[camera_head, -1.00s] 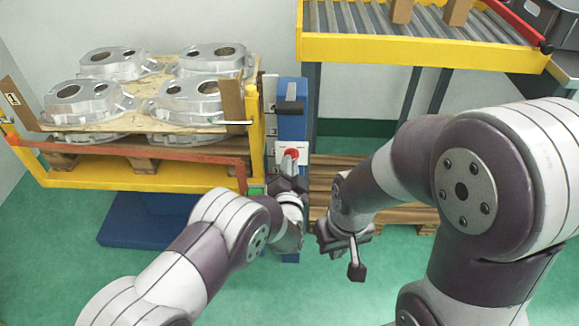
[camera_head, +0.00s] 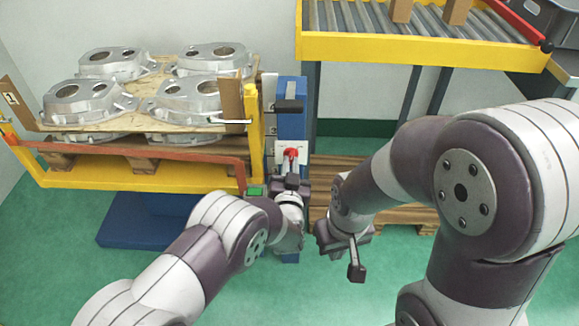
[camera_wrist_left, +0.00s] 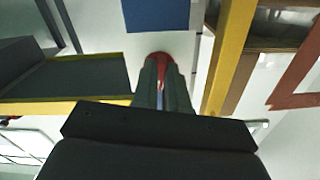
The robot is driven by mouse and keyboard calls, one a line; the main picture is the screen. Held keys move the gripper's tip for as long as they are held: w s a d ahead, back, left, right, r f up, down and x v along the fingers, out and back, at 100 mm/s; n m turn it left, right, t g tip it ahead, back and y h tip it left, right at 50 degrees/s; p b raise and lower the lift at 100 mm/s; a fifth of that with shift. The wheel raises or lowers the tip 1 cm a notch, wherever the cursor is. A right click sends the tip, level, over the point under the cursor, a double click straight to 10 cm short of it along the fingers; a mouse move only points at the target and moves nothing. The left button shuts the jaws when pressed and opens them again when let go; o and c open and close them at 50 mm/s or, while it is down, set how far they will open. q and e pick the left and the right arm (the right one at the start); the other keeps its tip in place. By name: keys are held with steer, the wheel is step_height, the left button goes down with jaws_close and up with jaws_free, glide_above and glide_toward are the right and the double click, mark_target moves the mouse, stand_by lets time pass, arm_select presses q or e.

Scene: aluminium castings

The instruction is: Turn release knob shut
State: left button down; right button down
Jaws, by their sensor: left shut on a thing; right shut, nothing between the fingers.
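The release knob (camera_head: 291,153) is red and sits on a white plate on the front of the blue column (camera_head: 291,122). My left gripper (camera_head: 291,166) is at the knob, with its fingers shut on it. In the left wrist view the red knob (camera_wrist_left: 158,57) shows between the tips of my left gripper (camera_wrist_left: 162,75), and most of it is hidden by the fingers. My right gripper (camera_head: 356,264) is shut and empty, pointing down to the right of the column, away from the knob.
A yellow-framed carrier (camera_head: 130,178) at the left holds several aluminium castings (camera_head: 190,99) on wooden boards. A yellow roller conveyor (camera_head: 420,48) stands at the back right. A wooden pallet (camera_head: 400,214) lies on the green floor behind my right arm.

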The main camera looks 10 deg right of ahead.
arm_select(q)
steer(key=n+b, duration=0.1)
steer(key=n, duration=0.4)
steer(key=shift+d+f+n, duration=0.1)
steer(key=shift+d+n, duration=0.05)
steer(key=shift+n, duration=0.15)
steer(key=n+b, duration=0.1)
steer(key=n, duration=0.4)
steer(key=shift+s+d+n, duration=0.1)
steer(key=shift+n, duration=0.5)
steer(key=c, duration=1.2)
jaws_free()
steer(key=shift+o, duration=0.2)
steer(key=p+v, duration=0.3)
steer(key=v, duration=0.9)
steer(key=shift+s+p, duration=0.3)
steer(key=shift+s, duration=0.05)
